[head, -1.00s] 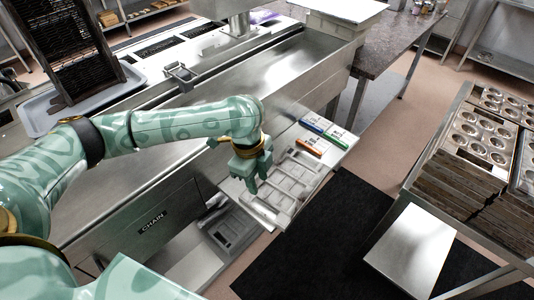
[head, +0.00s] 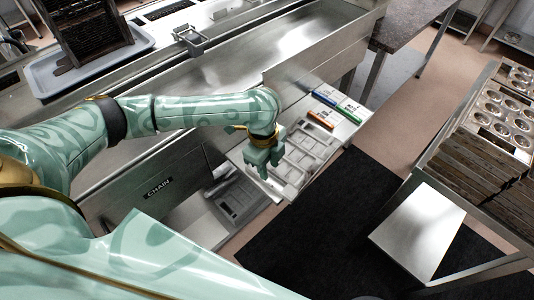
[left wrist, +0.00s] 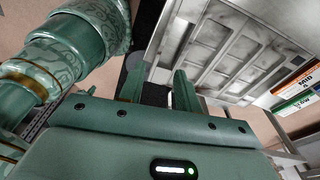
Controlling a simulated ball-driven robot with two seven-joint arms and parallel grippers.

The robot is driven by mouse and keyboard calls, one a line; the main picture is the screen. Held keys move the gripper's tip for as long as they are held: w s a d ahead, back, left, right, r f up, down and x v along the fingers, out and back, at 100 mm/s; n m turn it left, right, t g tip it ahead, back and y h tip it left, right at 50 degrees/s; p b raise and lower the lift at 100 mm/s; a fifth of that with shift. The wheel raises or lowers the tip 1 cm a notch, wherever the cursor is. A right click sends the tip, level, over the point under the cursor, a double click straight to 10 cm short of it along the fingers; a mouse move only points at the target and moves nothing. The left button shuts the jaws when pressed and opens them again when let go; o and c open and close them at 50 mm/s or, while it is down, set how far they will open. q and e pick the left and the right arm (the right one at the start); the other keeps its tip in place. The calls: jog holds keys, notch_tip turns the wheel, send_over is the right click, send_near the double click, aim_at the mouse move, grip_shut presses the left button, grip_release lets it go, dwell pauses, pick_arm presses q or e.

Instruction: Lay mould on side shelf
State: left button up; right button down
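The mould (head: 308,150), a grey metal plate with several rectangular cavities, lies flat on the side shelf (head: 345,130) at the machine's end. In the left wrist view the mould (left wrist: 215,45) fills the upper right. My left gripper (head: 264,173) is at the mould's near left edge in the head view. Its two fingers (left wrist: 158,88) stand apart, with dark floor and the mould's corner showing past them. Nothing is visibly held between them. Whether a finger touches the mould edge cannot be told. My right gripper is not in view.
Blue, green and orange labelled blocks (head: 321,119) lie on the shelf beyond the mould. A rack with stacked cup moulds (head: 480,150) stands at right. A black mat (head: 330,225) covers clear floor.

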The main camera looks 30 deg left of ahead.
aim_at(272, 186)
pick_arm(q)
jog(key=f, duration=0.2)
jog(key=f+b, duration=0.1)
jog(key=f, duration=0.2)
jog(key=d+f+b, duration=0.1)
jog(key=f, duration=0.2)
